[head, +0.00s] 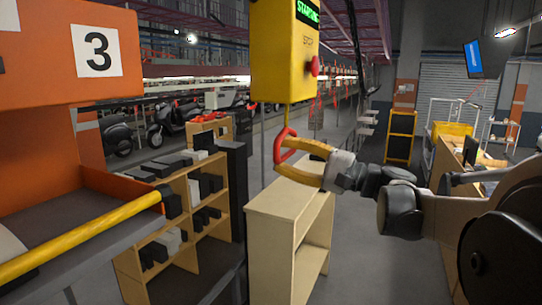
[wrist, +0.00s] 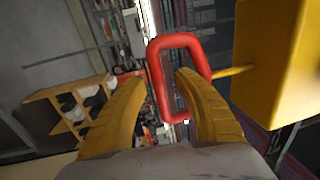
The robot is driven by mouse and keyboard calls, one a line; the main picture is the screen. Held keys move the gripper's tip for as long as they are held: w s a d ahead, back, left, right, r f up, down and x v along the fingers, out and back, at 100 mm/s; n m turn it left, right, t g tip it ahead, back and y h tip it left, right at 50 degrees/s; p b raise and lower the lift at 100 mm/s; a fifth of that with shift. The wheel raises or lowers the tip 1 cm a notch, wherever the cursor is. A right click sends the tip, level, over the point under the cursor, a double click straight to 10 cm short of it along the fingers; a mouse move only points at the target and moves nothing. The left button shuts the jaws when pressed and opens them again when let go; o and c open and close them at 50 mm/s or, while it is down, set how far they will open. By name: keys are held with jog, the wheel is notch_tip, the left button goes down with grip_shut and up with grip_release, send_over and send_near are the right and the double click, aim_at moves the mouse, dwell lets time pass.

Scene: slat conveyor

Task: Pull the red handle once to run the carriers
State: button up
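The red handle (head: 279,148) is a rounded loop hanging on a thin rod below the yellow control box (head: 276,75). In the wrist view the handle (wrist: 157,75) is close, upright in the picture, with the box (wrist: 270,65) to its right. My gripper (head: 282,154) is at the handle, its yellow fingers spread. In the wrist view my gripper (wrist: 159,79) has the loop's left bar between its fingertips, with a gap on the sides. The right fingertip overlaps the loop's opening; I cannot tell whether it touches. The box's green display seems to read "STARTING".
A red button (head: 313,66) sits on the box's right side. A light wooden shelf unit (head: 283,215) stands below the gripper. A shelf with dark boxes (head: 180,225) and an orange station marked 3 (head: 40,50) are at left. Open floor (head: 375,245) lies to the right.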

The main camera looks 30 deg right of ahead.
jog(key=b+v, duration=0.1)
jog(key=v, duration=0.8)
dwell(7.1)
